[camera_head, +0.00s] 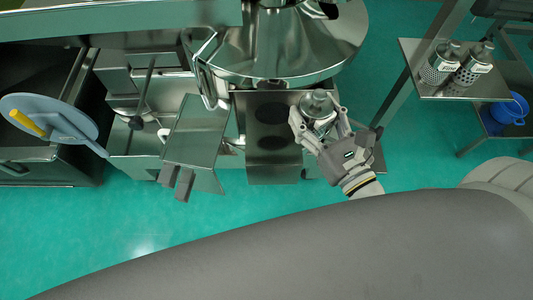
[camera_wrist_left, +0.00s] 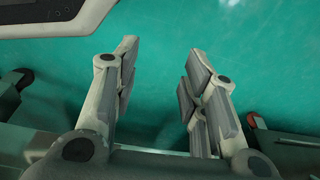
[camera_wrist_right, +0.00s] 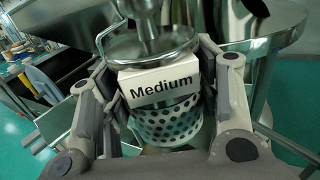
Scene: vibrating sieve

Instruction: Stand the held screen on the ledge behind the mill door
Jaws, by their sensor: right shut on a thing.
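The held screen (camera_wrist_right: 172,122) is a perforated metal cylinder with a white "Medium" label and a round metal top, seen close in the right wrist view. My right gripper (camera_head: 317,117) is shut on it. In the head view the screen is at the right side of a metal ledge (camera_head: 275,169) with dark round marks; I cannot tell whether it touches. The mill door (camera_head: 197,130) appears as a tilted metal plate standing open left of the ledge. My left gripper (camera_wrist_left: 157,85) is open and empty, over green floor in the left wrist view.
A shiny conical mill body (camera_head: 275,50) stands behind the ledge. A shelf (camera_head: 420,88) at the right holds two labelled perforated screens (camera_head: 440,64); a blue bucket (camera_head: 509,110) is below. A grey disc (camera_head: 65,112) with a yellow handle is at the left. The front floor is clear.

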